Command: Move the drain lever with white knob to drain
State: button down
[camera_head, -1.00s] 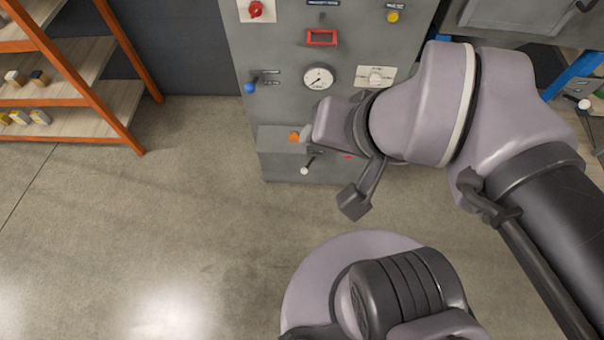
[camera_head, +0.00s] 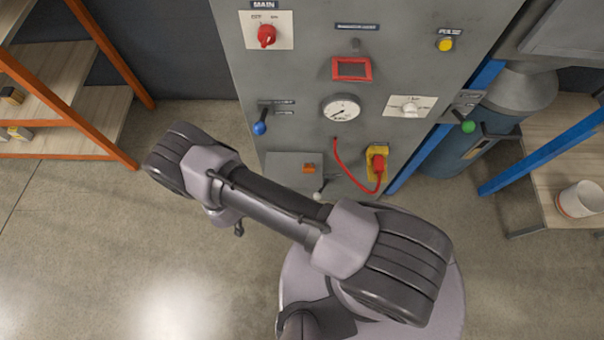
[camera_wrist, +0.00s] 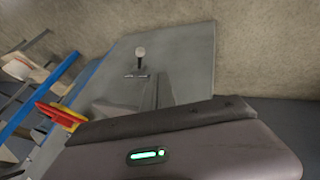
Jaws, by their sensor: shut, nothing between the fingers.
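The drain lever with its white knob (camera_head: 318,195) shows low on the grey machine panel in the head view, just above my forearm. Its knob hangs down and to the left of the pivot. In the wrist view, the white knob (camera_wrist: 140,52) stands out against the grey panel, with a small label plate under it. My gripper (camera_wrist: 156,90) is shut and empty, seen partly over its grey housing at the bottom of the wrist view. The knob is apart from it.
The panel also carries a blue-knob lever (camera_head: 260,128), a gauge (camera_head: 341,110), a red main switch (camera_head: 266,36) and a green-knob lever (camera_head: 467,126). A red cable (camera_head: 347,172) hangs near the drain lever. An orange shelf (camera_head: 60,112) stands left; floor is clear in front.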

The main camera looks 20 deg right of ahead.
jog(key=s+d+b+x, duration=0.1)
jog(key=b+x, duration=0.2)
jog(key=x, duration=0.8)
jog(key=s+d+r+b+x, duration=0.1)
jog(key=b+x, duration=0.3)
jog(key=x, duration=0.7)
jog(key=shift+d, duration=0.8)
jog(key=shift+s+f, duration=0.1)
jog(key=shift+f, duration=0.05)
